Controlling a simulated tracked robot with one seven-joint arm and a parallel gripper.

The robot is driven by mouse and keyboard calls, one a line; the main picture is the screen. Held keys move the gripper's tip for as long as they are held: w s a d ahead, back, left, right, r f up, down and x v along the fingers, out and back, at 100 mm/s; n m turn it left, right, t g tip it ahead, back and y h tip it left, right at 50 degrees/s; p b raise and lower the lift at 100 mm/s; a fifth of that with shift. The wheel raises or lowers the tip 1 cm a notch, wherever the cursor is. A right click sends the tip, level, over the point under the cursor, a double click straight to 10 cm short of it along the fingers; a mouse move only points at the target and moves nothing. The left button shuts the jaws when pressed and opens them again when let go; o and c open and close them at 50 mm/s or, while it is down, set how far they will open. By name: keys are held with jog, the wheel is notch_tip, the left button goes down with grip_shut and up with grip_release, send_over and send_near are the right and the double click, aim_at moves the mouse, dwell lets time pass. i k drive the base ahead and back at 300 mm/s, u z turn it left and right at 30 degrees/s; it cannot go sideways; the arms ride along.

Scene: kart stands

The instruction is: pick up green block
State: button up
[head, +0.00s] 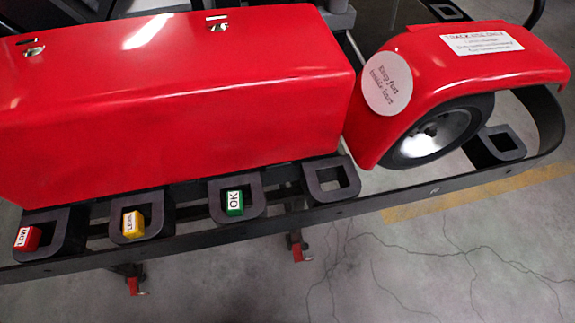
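The green block (235,203) has a white label reading "OK" on its top. It sits in the square opening of a black holder (257,193) on the kart's side rail, below the red side body. My gripper is not in the head view, so its place relative to the block cannot be told.
A yellow block (133,224) and a red block (27,239) sit in similar holders to the left. An empty holder (311,182) is to the right. The red bodywork (180,95) rises behind, the black rail (370,203) runs in front, and a wheel (440,132) stands right.

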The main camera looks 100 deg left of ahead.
aim_at(235, 199)
jog(key=u, duration=0.7)
jog(key=i, duration=0.15)
jog(key=u, duration=2.65)
jog(key=k, duration=0.9)
jog(key=u, duration=0.4)
jog(key=i, duration=1)
jog(key=z, duration=0.05)
